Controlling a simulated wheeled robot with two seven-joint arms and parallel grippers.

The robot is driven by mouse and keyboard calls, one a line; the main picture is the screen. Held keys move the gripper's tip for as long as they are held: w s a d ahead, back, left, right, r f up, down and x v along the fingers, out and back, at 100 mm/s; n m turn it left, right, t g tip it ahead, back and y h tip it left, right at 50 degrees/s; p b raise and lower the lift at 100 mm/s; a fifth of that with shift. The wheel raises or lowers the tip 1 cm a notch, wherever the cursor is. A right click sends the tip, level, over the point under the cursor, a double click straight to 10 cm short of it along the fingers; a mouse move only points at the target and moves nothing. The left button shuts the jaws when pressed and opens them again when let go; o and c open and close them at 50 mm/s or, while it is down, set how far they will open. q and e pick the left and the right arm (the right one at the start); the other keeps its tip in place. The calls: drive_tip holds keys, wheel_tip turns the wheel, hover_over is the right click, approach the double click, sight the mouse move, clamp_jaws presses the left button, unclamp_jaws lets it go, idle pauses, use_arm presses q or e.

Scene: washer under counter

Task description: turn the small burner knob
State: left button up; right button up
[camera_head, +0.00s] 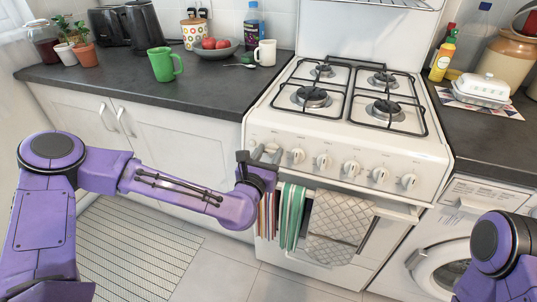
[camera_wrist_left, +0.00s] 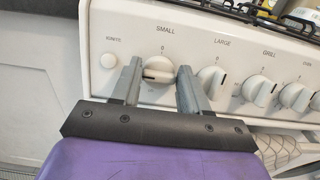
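The small burner knob (camera_wrist_left: 158,69) is white and sits under the label SMALL on the stove's front panel. In the left wrist view the two grey fingers of my left gripper (camera_wrist_left: 159,76) stand one on each side of it. The gripper is open, with narrow gaps seen between the fingers and the knob. In the head view my left gripper (camera_head: 264,157) is at the left end of the knob row and largely hides this knob. My right arm shows at the bottom right, but its gripper is out of view.
The large burner knob (camera_wrist_left: 211,80) is close to my right finger, with the grill knob (camera_wrist_left: 259,90) further right. The ignite button (camera_wrist_left: 108,61) is to the left. A striped towel (camera_head: 291,216) and a patterned towel (camera_head: 338,228) hang below the panel.

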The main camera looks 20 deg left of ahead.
use_arm(q)
drive_tip(key=c, duration=0.5)
drive_tip(key=m+h, duration=0.1)
drive_tip(key=m, duration=0.3)
drive_tip(key=shift+h, duration=0.3)
drive_tip(key=m+g+h, duration=0.1)
drive_tip(key=m, duration=0.3)
drive_tip(key=shift+r+m+p, duration=0.1)
drive_tip(key=shift+m+p, duration=0.3)
drive_tip(key=m+g+h+p, duration=0.1)
drive_tip(key=m+p, duration=0.1)
drive_tip(key=m, duration=0.4)
drive_tip(key=m+g+p, duration=0.1)
drive_tip(key=m+p, duration=0.1)
drive_tip(key=m, duration=0.2)
drive_tip(key=shift+p, duration=0.35)
drive_tip(key=shift+m, duration=0.7)
drive_tip(key=shift+g+p, duration=0.3)
